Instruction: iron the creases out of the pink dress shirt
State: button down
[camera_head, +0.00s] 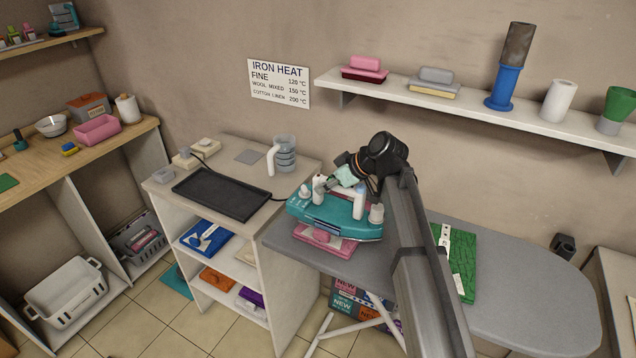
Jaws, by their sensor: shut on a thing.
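The teal body hides the rest, and I cannot tell whether the two touch. My gripper (340,181) is above the teal body, shut on a pale mint part, which seems to be its handle. My arm hides part of the board.
A green cloth (466,270) with a white strip lies on the board, right of my arm. A black tray (222,193) and a grey clear-walled jug (284,153) stand on the left counter. A wall shelf (465,108) holds several items. The board's right part is clear.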

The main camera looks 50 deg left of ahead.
aim_at(340, 190)
jog(key=shift+w+d+f, duration=0.1)
jog(key=shift+w+d, duration=0.1)
jog(key=shift+d, duration=0.5)
jog(key=shift+w+d+f, duration=0.1)
jog(key=shift+w+d, duration=0.1)
jog(key=shift+d, duration=0.45)
jog(key=shift+w+d, duration=0.2)
jog(key=shift+d, duration=0.5)
jog(key=shift+s+a+b, duration=0.2)
jog(key=shift+a+b, duration=0.05)
jog(key=shift+a, duration=0.5)
jog(key=shift+s+a+b, duration=0.2)
jog(key=shift+a+b, duration=0.05)
jog(key=shift+a, duration=0.45)
jog(key=shift+a+r+p, duration=0.15)
jog(key=shift+r+p, duration=0.15)
jog(key=shift+r, duration=0.5)
jog(key=shift+r+p, duration=0.6)
jog(key=shift+r, duration=1.35)
